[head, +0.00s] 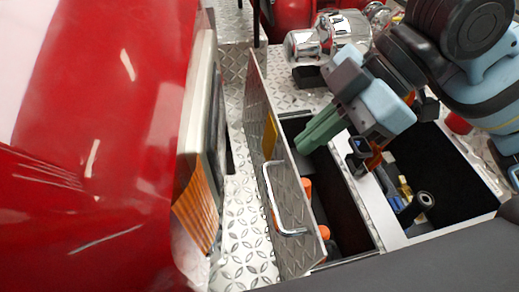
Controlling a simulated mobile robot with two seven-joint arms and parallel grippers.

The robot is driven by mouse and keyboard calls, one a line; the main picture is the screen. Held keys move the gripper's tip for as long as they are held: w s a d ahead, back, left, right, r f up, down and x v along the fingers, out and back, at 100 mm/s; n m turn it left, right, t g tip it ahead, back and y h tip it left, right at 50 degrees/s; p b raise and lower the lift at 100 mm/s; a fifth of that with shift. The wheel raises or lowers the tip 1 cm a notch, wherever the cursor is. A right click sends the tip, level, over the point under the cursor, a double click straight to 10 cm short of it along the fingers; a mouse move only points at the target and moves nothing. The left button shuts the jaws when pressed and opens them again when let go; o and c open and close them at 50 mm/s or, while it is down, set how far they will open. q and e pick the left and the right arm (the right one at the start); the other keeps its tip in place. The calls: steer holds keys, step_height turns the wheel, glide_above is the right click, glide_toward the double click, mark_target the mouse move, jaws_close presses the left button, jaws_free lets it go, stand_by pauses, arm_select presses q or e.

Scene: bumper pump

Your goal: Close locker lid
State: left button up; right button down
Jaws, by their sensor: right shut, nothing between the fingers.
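The locker lid (257,115) is a long diamond-plate panel with a chrome handle (272,205) and a yellow label. It stands up steeply along the left side of the open locker (355,215). My right gripper (304,147) comes in from the upper right. Its green fingers are shut and empty, over the locker opening close to the inner side of the lid. I cannot tell whether the fingertips touch the lid. My left gripper is not in view.
Orange items (324,232) lie inside the locker by the lid. A second open compartment (440,165) with fittings is on the right. Red bodywork (100,130) fills the left. Chrome pump fittings (345,32) stand at the back. A dark grey surface (420,262) crosses the lower right.

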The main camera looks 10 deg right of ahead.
mark_target(268, 184)
steer(key=x, duration=0.5)
steer(key=b+x, duration=0.1)
steer(key=x, duration=0.2)
steer(key=shift+s+a+f, duration=0.15)
steer(key=shift+s, duration=0.15)
steer(key=shift+x, duration=0.75)
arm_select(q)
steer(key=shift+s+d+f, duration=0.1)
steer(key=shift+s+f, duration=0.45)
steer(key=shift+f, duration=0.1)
arm_select(e)
steer(key=shift+w, duration=0.1)
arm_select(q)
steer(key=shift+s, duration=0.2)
arm_select(e)
steer(key=shift+w, duration=0.1)
